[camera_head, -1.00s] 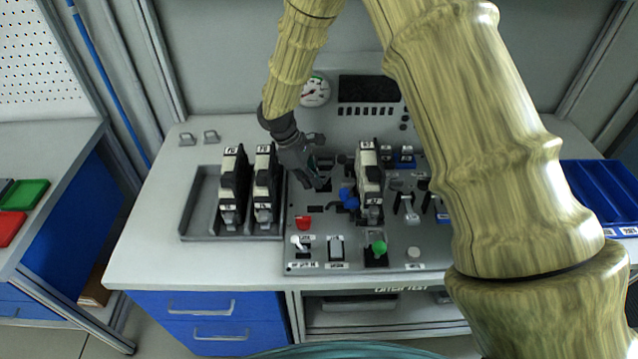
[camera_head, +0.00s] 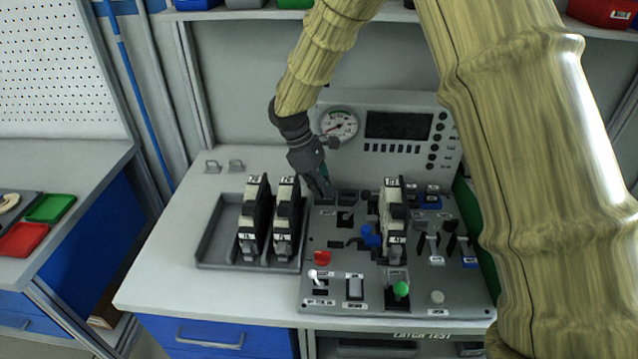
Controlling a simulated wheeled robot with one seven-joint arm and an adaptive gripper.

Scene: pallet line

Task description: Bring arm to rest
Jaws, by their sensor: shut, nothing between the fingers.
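My arm arches over the bench from the upper right, with a wood-like surface. My gripper (camera_head: 326,190) is dark grey, points down and to the right, and is shut with nothing in it. It hangs over the back left part of the grey control panel (camera_head: 320,243), right of two upright black-and-white modules. It looks clear of the modules; whether it touches the panel, I cannot tell.
Two modules (camera_head: 255,217) (camera_head: 288,220) stand in a grey tray (camera_head: 213,252). Another module (camera_head: 393,220) stands on the panel beside a blue lever (camera_head: 370,238). A gauge (camera_head: 339,125) and dark display (camera_head: 398,125) stand behind.

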